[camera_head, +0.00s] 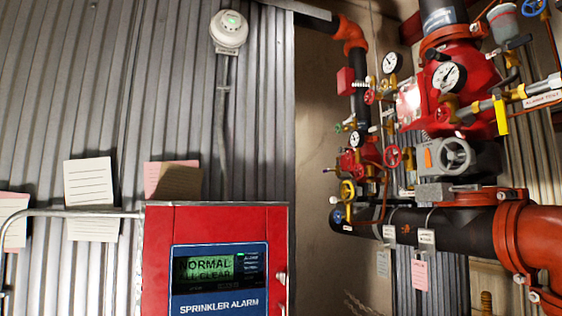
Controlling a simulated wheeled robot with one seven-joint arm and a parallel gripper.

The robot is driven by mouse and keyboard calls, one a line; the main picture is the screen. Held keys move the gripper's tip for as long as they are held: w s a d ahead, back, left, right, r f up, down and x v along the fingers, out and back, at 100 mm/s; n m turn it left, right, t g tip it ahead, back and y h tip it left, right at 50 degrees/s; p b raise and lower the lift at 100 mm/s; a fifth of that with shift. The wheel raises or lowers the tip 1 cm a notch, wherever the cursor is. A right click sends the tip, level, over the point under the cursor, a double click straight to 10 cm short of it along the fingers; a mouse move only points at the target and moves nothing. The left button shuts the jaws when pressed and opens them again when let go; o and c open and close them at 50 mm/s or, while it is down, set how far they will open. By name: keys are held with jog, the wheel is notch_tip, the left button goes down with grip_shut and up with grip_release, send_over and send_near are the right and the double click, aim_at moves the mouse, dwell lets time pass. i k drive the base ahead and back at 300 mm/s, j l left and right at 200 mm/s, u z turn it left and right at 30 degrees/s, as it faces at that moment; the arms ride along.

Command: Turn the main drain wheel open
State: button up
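Several handwheels show on the riser piping at right: a grey wheel (456,154) on a grey valve body, a yellow wheel (347,190) low on the left pipe, a red wheel (393,156) between them, and a blue wheel (534,7) at the top right. I cannot tell which one is the main drain wheel, as most tags are too small to read. No wheel's open or closed state can be told. My gripper is not in view.
A red alarm panel (216,222) reading NORMAL stands at lower centre. A grey curved rail (75,213) is at left. Large black pipe (470,232) with an orange elbow (535,245) crosses the lower right. Gauges (449,77) and thin pipes crowd the riser.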

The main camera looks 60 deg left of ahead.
aim_at(391, 156)
jog(key=u, duration=1.5)
jog(key=i+l, duration=0.15)
jog(key=i, duration=0.4)
